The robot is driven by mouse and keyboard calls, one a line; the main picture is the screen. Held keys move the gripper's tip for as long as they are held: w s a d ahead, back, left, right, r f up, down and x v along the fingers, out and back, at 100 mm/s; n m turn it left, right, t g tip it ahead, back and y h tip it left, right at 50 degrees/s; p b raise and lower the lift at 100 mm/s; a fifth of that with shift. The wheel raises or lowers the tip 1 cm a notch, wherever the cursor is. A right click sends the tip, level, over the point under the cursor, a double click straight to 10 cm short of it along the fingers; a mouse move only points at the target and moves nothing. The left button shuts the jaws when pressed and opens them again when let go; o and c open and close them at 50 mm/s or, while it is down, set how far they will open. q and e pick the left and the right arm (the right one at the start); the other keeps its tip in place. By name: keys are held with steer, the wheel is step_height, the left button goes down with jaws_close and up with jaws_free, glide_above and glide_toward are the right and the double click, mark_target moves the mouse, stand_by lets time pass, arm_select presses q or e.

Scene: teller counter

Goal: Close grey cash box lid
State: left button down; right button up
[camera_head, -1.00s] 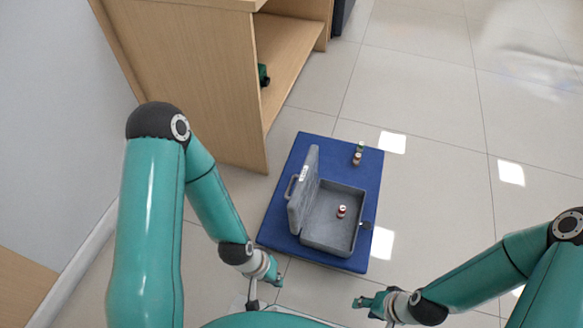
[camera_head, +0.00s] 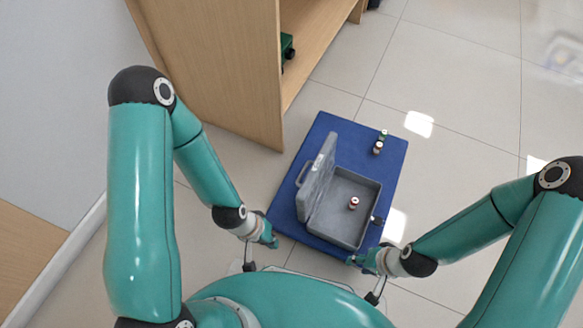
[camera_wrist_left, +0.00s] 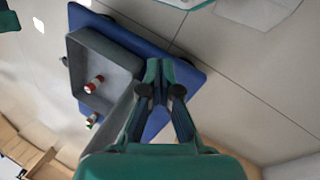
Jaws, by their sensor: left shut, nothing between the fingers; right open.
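The grey cash box (camera_head: 346,208) stands open on a blue platform (camera_head: 285,209). Its lid (camera_head: 318,179) stands up at the box's left side, with a handle on its outer face. A small red-and-white cylinder (camera_head: 354,203) is inside the box. My left gripper (camera_head: 274,243) is shut and empty, at the platform's front left edge, apart from the lid. In the left wrist view my left gripper (camera_wrist_left: 159,68) shows with its fingers together, beside the box (camera_wrist_left: 108,65) and the cylinder inside. My right gripper (camera_head: 352,260) is open and empty near the platform's front right edge.
Two small cylinders (camera_head: 379,143) stand at the platform's back right. A wooden cabinet (camera_head: 215,60) with a green object (camera_head: 287,46) on its shelf stands behind on the left. A wall is at far left. Tiled floor lies clear to the right.

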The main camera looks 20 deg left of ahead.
steer(key=shift+o, duration=0.9)
arm_select(q)
steer(key=w+a+r+n+g+h+p, duration=0.1)
steer(key=w+a+r+n, duration=0.2)
steer(key=w, duration=0.5)
steer(key=w+a+r+n, duration=0.1)
steer(key=w+a+n, duration=0.2)
steer(key=w+n, duration=0.45)
steer(key=w+a+r+n+g+h+p, duration=0.1)
steer(key=w+a+r+n, duration=0.2)
steer(key=w, duration=0.7)
steer(key=s+d+f+b, duration=0.1)
steer(key=d+f+b, duration=0.3)
steer(key=d+f, duration=0.3)
steer(key=shift+s+d+f, duration=0.35)
steer(key=shift+d, duration=0.55)
arm_select(e)
steer(key=shift+s+f, duration=0.1)
steer(key=shift+f, duration=0.85)
